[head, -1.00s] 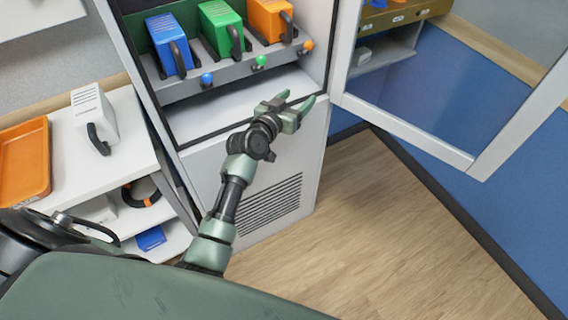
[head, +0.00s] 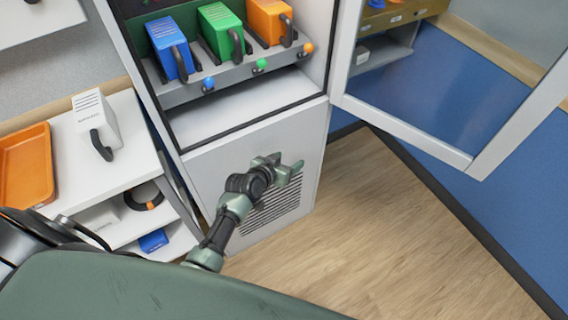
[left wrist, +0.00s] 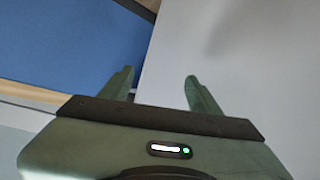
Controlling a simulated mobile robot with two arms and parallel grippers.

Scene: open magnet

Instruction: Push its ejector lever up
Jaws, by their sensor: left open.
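Blue (head: 168,46), green (head: 219,29) and orange (head: 267,22) modules with dark handles sit side by side in the rack of the open cabinet. Small ball-tipped levers stand on the grey rail below them: a blue-tipped lever (head: 208,83), a green-tipped lever (head: 261,64) and an orange-tipped lever (head: 307,48). My left gripper (head: 284,166) is open and empty, in front of the cabinet's lower panel, well below the levers. Its two fingers also show apart in the left wrist view (left wrist: 160,88), with no lever between them. My right gripper is not in view.
The cabinet's glass door (head: 425,75) stands open to the right. At left, a white shelf unit (head: 132,165) holds a white module (head: 96,122) and an orange tray (head: 27,165). Wooden floor (head: 380,230) is clear at right.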

